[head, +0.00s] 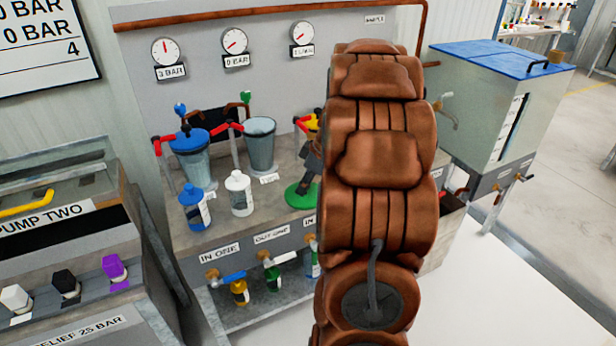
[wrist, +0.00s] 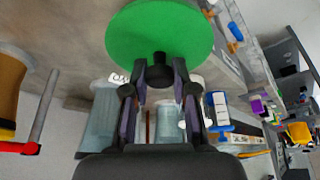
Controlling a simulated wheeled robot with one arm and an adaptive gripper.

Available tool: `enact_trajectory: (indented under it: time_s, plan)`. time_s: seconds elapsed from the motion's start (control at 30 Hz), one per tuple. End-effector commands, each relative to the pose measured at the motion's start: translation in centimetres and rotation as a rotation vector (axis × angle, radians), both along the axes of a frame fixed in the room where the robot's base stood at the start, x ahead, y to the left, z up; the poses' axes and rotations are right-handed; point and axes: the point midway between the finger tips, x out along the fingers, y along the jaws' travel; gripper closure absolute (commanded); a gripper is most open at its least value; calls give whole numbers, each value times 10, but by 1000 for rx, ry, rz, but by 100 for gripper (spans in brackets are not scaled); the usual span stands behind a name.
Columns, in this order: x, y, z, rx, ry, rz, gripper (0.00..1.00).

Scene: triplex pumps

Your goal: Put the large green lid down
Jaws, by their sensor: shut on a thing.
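The large green lid (head: 301,196) is a round disc near the front edge of the grey bench top, partly hidden by my brown arm in the head view. In the wrist view the lid (wrist: 160,25) fills the top centre, with a black knob on it. My gripper (wrist: 160,72) is shut on that knob. In the head view only a dark part of my gripper (head: 311,155) shows beside the arm, above the lid. I cannot tell whether the lid touches the bench.
On the bench (head: 222,240), an open grey vessel (head: 260,150) and a blue-lidded vessel (head: 192,158) stand left of the lid. A blue-capped bottle (head: 195,208) and a white bottle (head: 239,192) stand in front. A tank with a blue lid (head: 500,57) stands right.

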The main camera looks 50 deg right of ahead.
Motion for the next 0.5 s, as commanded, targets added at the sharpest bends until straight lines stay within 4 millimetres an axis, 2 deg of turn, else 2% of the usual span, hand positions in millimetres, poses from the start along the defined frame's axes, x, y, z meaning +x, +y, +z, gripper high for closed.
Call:
enact_trajectory:
  time_s: [0.3,0.5]
  plan:
    - [27,-35,-3,-2,0,-1,100]
    - [39,-51,-5,-2,0,-2,100]
